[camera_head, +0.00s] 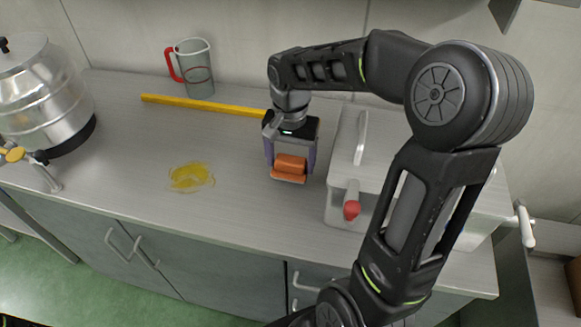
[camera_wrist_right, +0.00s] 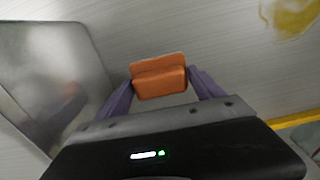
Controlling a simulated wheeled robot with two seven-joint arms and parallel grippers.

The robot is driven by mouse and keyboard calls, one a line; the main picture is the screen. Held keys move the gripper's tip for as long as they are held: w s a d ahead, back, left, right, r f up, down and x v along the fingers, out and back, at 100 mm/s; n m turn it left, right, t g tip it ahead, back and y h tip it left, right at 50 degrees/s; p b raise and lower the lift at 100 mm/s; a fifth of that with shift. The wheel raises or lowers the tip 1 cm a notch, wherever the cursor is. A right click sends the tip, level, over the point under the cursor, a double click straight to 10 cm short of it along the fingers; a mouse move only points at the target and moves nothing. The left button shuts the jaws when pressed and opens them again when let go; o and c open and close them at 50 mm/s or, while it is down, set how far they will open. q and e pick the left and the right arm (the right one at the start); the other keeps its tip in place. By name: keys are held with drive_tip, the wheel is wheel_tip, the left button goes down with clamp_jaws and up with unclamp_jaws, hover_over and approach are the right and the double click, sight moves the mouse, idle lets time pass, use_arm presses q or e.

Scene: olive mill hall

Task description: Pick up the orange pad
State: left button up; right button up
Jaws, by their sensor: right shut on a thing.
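The orange pad (camera_head: 290,167) is a small block with a wider lower layer. My right gripper (camera_head: 290,163) is shut on it from above, one purple finger on each side. The pad is at or just above the grey worktop (camera_head: 235,147); I cannot tell if it touches. In the right wrist view the orange pad (camera_wrist_right: 159,76) sits between the tips of my right gripper (camera_wrist_right: 160,88). My left gripper is not in view.
A grey metal box (camera_head: 385,150) with a red-knobbed lever (camera_head: 351,209) stands close right. A yellow bar (camera_head: 200,105) lies behind. A yellow spill (camera_head: 191,177) is to the left. A measuring jug (camera_head: 196,68) and a steel vessel (camera_head: 42,92) stand farther back and left.

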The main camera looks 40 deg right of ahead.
sight(290, 159)
wheel_tip(290, 159, up, 7)
idle(0.7)
drive_tip(key=o, duration=0.8)
drive_tip(key=shift+c, duration=0.2)
drive_tip(key=c, duration=0.6)
drive_tip(key=shift+a+f, duration=0.1)
